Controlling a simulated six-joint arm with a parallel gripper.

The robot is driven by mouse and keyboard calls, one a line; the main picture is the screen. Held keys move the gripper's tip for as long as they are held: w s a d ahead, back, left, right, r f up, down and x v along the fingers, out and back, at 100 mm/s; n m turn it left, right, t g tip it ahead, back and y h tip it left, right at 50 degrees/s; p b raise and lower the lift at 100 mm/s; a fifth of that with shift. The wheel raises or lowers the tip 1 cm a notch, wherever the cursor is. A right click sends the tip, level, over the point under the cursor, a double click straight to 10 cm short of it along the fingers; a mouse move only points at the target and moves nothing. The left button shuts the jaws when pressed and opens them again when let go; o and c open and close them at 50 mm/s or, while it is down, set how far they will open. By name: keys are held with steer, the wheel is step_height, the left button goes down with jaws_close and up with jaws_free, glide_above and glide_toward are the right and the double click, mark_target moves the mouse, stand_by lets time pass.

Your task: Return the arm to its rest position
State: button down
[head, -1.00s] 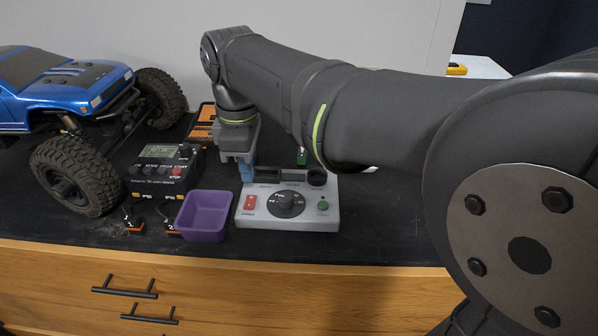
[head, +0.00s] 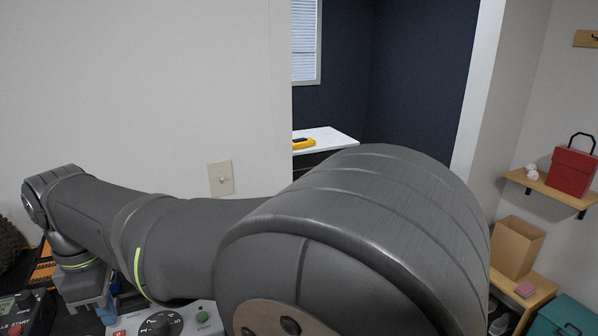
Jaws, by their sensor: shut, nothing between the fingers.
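My arm stretches across the lower left of the head view, with its large shoulder joint in the foreground. My gripper (head: 104,310) points down at the lower left, above the dark bench top. Only its upper part and a little of the fingers show near the bottom edge, and it is shut with nothing held.
A black device (head: 28,308) and part of a tyre (head: 10,243) show at the left edge. A wall with a switch plate (head: 221,178) stands behind the arm. At right are a shelf with a red box (head: 571,172) and a cardboard box (head: 518,248).

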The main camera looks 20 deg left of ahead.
mark_target(118, 335)
step_height(118, 335, down, 3)
steer(key=shift+f, duration=0.2)
steer(key=shift+r, duration=4.05)
steer(key=w+a, duration=0.1)
steer(key=w, duration=0.1)
steer(key=w+a+f, duration=0.1)
steer(key=w, duration=0.1)
steer(key=w+a+f, duration=0.1)
steer(key=w, duration=0.1)
steer(key=shift+w+f, duration=0.2)
steer(key=shift+w, duration=0.2)
steer(key=w+d+r, duration=0.1)
steer(key=d, duration=0.1)
steer(key=w+d+r, duration=0.2)
